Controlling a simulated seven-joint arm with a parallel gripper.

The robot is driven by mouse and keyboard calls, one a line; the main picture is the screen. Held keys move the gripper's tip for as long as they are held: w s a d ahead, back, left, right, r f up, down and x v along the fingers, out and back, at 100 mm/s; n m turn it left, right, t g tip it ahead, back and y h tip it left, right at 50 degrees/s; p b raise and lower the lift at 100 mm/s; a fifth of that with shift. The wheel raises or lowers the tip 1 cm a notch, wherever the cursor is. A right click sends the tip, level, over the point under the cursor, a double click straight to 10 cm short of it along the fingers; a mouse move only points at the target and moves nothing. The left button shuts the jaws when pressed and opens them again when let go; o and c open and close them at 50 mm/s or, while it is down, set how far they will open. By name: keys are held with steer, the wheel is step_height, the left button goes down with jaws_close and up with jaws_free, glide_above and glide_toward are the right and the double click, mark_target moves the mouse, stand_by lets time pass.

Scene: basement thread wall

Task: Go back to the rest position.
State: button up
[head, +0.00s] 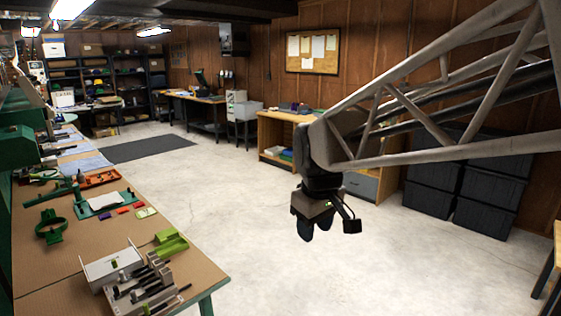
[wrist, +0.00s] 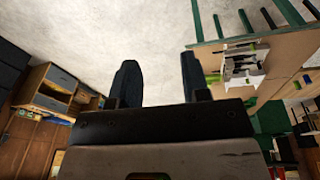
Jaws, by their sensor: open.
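My gripper (head: 318,226) hangs in the middle of the head view, over the open floor and to the right of the workbench (head: 60,262). Its dark fingers point down. In the wrist view my gripper (wrist: 158,85) shows two dark fingers apart with only pale floor between them. It is open and empty, and it touches nothing.
Dark storage bins (head: 430,197) stand against the right wall. A wooden cabinet (head: 272,134) stands behind my gripper. The concrete floor (head: 225,220) is clear.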

steer(key=s+d+f+m, duration=0.3)
steer(key=s+d+m, duration=0.1)
steer(key=s, duration=0.6)
steer(key=s+d+f+m, duration=0.3)
steer(key=s+d, duration=0.4)
steer(key=s, duration=0.2)
steer(key=shift+s+d+f+m+t, duration=0.25)
steer(key=shift+s+f+m+t, duration=0.05)
steer(key=shift+s+f+m, duration=0.1)
steer(key=shift+h, duration=0.3)
